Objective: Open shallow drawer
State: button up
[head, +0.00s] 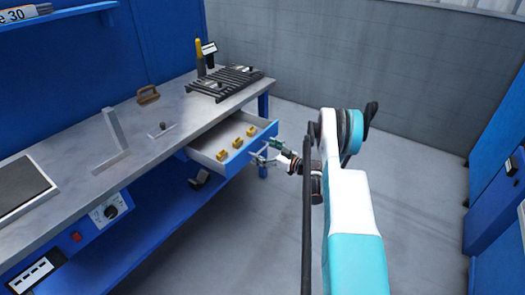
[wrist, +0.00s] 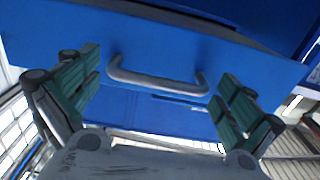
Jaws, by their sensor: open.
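The shallow drawer (head: 235,151) under the right part of the bench stands pulled out, with several small yellow-brown pieces (head: 222,155) inside. Its blue front (wrist: 215,55) fills much of the wrist view, with a grey bar handle (wrist: 157,83) across it. My gripper (head: 268,152) is at the drawer front in the head view. In the wrist view my gripper (wrist: 158,92) is open, with one green-padded finger on each side of the handle. The fingers appear apart from the handle's ends.
The grey workbench (head: 170,112) carries a rack (head: 225,82), a brown handle-like piece (head: 148,95) and an angled metal bar (head: 113,130). A blue lower shelf (head: 165,205) lies below. Blue cabinets (head: 495,190) stand at right. The floor (head: 410,190) between is clear.

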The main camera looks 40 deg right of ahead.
jog(key=v, duration=1.1)
jog(key=shift+s, duration=0.35)
jog(key=shift+d, duration=0.1)
